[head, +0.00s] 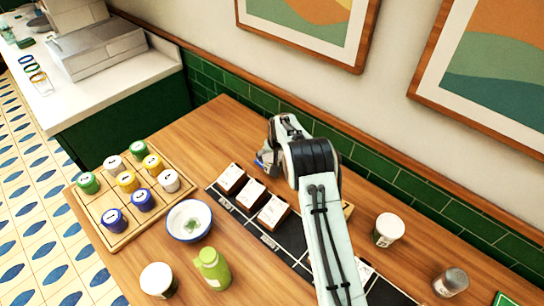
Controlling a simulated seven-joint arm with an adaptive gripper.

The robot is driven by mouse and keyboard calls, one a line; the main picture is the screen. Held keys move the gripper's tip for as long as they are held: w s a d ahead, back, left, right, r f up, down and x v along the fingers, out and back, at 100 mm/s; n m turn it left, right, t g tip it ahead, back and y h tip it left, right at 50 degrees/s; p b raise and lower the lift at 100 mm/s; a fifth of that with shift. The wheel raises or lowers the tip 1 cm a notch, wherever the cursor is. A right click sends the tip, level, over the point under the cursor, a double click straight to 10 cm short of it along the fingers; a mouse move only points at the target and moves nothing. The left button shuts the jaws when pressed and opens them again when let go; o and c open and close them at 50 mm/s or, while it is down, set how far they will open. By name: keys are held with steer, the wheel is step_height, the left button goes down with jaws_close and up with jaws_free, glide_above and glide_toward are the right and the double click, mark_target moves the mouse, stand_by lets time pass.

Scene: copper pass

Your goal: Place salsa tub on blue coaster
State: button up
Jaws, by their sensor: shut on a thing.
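My gripper (265,160) is above the far part of the wooden table, behind the row of small boxes. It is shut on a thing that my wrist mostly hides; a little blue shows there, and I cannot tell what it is. A white-lidded tub (158,279) stands at the front left, and another pale tub (389,229) stands right of my arm. I cannot read which is the salsa tub. No blue coaster is clearly visible; my arm covers part of the table.
A wooden grid board (118,240) holds several green, white, yellow and blue jars. A blue-rimmed bowl (189,221), green bottle (213,269) and grey-topped jar (450,282) stand on the table. The table's back left is clear.

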steer(key=shift+f, duration=0.3)
steer(key=shift+f, duration=0.1)
steer(key=o, duration=1.3)
steer(key=shift+c, duration=0.2)
